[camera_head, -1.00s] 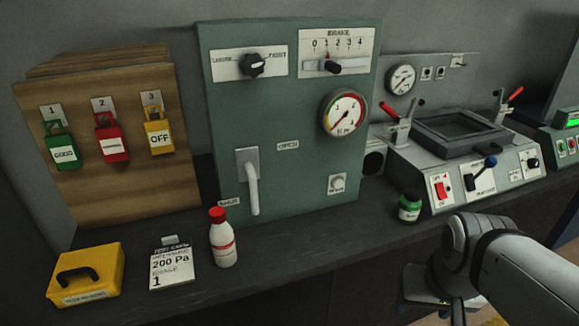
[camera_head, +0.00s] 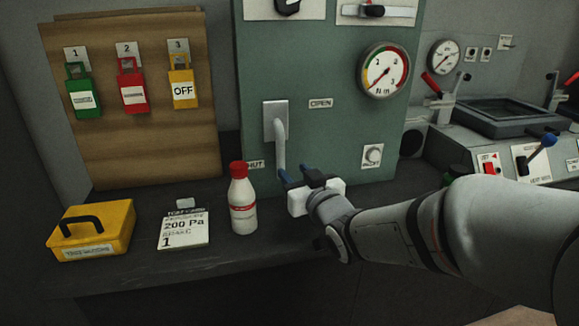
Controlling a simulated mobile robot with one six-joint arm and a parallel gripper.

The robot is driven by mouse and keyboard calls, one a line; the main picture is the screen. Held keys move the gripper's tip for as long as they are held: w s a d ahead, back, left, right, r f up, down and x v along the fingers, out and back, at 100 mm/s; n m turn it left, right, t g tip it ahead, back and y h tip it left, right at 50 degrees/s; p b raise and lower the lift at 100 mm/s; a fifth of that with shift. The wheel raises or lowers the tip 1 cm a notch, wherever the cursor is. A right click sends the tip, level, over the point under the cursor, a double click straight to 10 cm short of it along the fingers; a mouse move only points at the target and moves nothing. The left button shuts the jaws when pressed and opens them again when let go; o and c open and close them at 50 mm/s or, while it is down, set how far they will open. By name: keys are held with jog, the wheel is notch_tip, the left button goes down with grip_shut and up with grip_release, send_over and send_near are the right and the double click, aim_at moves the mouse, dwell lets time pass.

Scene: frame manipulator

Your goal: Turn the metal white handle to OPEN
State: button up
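The white metal handle (camera_head: 280,148) hangs down from a grey plate (camera_head: 275,117) on the green panel (camera_head: 345,135). Its lower end is near a SHUT label (camera_head: 255,164), and an OPEN label (camera_head: 320,104) is up to its right. My gripper (camera_head: 299,176) is just below and right of the handle's lower end, with its blue-tipped fingers apart and nothing seen between them. The left finger overlaps the handle's tip in the picture; I cannot tell whether they touch.
A white bottle with a red cap (camera_head: 242,200) stands close left of my gripper. A test card (camera_head: 183,229) and a yellow box (camera_head: 92,230) lie further left. A gauge (camera_head: 384,70) and a small knob (camera_head: 372,155) are on the panel to the right.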

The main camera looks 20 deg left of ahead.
aim_at(283, 160)
jog(key=x, duration=0.8)
jog(key=shift+s+a+r, duration=0.1)
jog(key=shift+s+r, duration=0.05)
grip_shut()
dwell(0.4)
